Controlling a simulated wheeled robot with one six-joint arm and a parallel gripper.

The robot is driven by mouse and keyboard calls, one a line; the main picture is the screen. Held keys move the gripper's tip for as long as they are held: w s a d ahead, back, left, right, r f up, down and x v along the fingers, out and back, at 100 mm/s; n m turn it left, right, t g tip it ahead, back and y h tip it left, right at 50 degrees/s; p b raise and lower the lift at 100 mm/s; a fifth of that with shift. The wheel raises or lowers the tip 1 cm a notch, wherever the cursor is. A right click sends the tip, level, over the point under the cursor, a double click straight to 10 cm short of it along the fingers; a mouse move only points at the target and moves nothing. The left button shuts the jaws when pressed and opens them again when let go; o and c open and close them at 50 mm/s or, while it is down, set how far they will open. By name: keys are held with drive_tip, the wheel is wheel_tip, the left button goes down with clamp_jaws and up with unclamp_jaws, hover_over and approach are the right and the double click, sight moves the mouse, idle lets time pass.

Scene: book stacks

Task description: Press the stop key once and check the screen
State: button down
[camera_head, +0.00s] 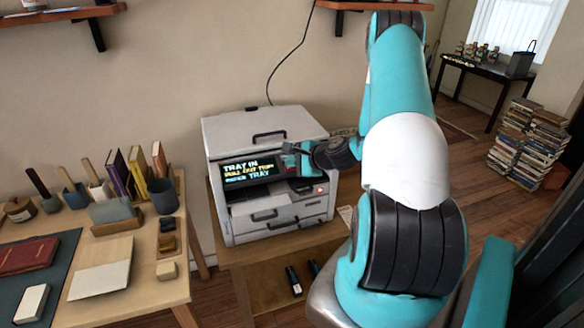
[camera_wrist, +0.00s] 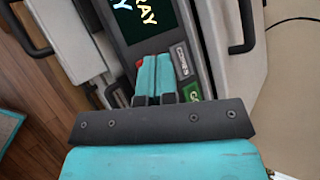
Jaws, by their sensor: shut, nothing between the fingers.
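The grey and white copier (camera_head: 258,128) stands on a low wooden table. Its dark screen (camera_head: 250,170) shows "TRAY IN", "PULL OUT THEN" and "PAPER TRAY"; part of it also shows, turned, in the wrist view (camera_wrist: 135,32). My gripper (camera_head: 290,160) is in front of the copier's panel, right of the screen. Its teal fingers are together and empty in the wrist view (camera_wrist: 154,62). A small red key (camera_wrist: 138,66) shows just beside the fingertips, partly hidden by them. I cannot tell whether they touch it. A green key (camera_wrist: 193,90) lies on the other side.
A wooden desk (camera_head: 140,285) with books, a dark cup (camera_head: 164,195) and small boxes stands at left. Wall shelves hang above. Book stacks (camera_head: 528,145) stand on the floor at far right. The copier's tray handles (camera_head: 265,215) stick out at its front.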

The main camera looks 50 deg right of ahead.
drive_tip(key=shift+f, duration=0.2)
drive_tip(key=shift+r, duration=0.1)
drive_tip(key=shift+s+r+p, duration=0.1)
drive_tip(key=shift+r+p, duration=0.2)
drive_tip(key=shift+r, duration=0.25)
idle(0.3)
wheel_tip(320, 180, up, 6)
drive_tip(key=s+a+p, duration=0.1)
drive_tip(key=p, duration=0.3)
drive_tip(key=shift+s+f, duration=0.15)
drive_tip(key=shift+s, duration=0.15)
idle(0.5)
